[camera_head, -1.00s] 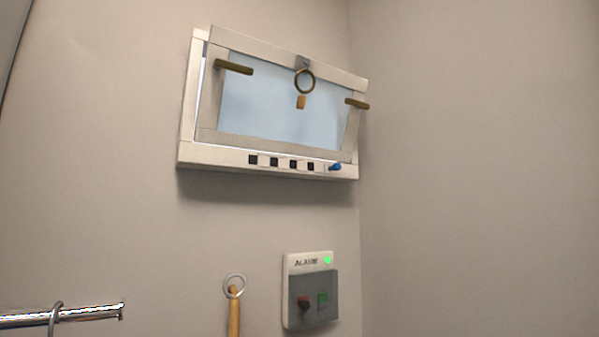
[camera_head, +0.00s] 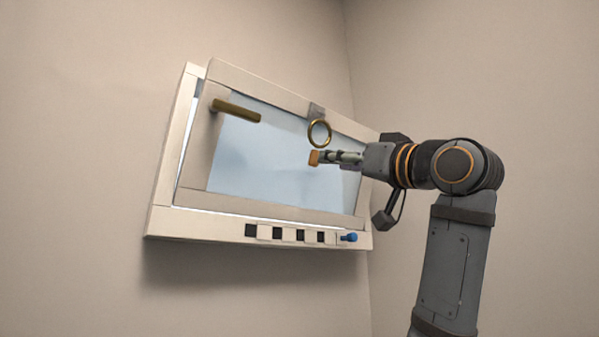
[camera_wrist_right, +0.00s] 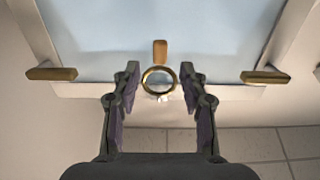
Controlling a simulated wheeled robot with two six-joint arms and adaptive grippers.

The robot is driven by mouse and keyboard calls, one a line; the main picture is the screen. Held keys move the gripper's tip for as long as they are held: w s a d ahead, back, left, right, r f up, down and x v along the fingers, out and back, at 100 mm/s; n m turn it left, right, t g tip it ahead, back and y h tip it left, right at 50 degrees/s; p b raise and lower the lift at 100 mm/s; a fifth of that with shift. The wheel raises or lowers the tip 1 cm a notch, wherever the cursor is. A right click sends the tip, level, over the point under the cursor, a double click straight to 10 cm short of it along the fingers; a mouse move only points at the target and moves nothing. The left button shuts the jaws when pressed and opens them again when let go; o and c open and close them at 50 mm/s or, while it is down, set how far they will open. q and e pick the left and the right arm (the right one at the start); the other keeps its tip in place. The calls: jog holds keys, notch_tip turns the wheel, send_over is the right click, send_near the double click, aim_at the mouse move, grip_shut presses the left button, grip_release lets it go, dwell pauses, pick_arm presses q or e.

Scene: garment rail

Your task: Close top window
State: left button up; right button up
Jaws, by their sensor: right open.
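The top window (camera_head: 282,160) is high on the wall, its white-framed sash tilted out at the top. A brass ring (camera_head: 319,133) hangs at the middle of the sash's top rail, with a small orange-brown tab (camera_head: 314,159) below it. My right gripper (camera_head: 340,157) is in front of the right part of the pane. In the right wrist view, its open fingers (camera_wrist_right: 160,74) stand either side of the ring (camera_wrist_right: 147,81), apparently not closed on it; depth is hard to judge. The tab (camera_wrist_right: 160,50) shows just beyond. My left gripper is out of view.
A bronze handle (camera_head: 236,110) sticks out at the sash's left; both handles show in the wrist view, left (camera_wrist_right: 52,74) and right (camera_wrist_right: 265,77). The lower frame has dark square slots (camera_head: 276,233) and a blue knob (camera_head: 349,237). A side wall (camera_head: 530,90) stands to the right.

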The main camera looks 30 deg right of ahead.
aim_at(318, 152)
jog(key=p+x, duration=0.1)
jog(key=x, duration=0.1)
jog(key=r+p+x, duration=0.1)
jog(key=p+x, duration=0.3)
jog(key=shift+r, duration=0.3)
jog(key=shift+f+p+x, duration=0.25)
jog(key=shift+p+x, duration=0.55)
jog(key=shift+x, duration=0.45)
jog(key=shift+w, duration=0.15)
jog(key=shift+s+r, duration=0.1)
jog(key=shift+s, duration=0.15)
jog(key=shift+c, duration=0.9)
jog(key=shift+w, duration=0.2)
jog(key=c, duration=0.7)
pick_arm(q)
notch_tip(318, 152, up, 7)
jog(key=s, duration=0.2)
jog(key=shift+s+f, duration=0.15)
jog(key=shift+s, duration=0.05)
pick_arm(e)
grip_shut()
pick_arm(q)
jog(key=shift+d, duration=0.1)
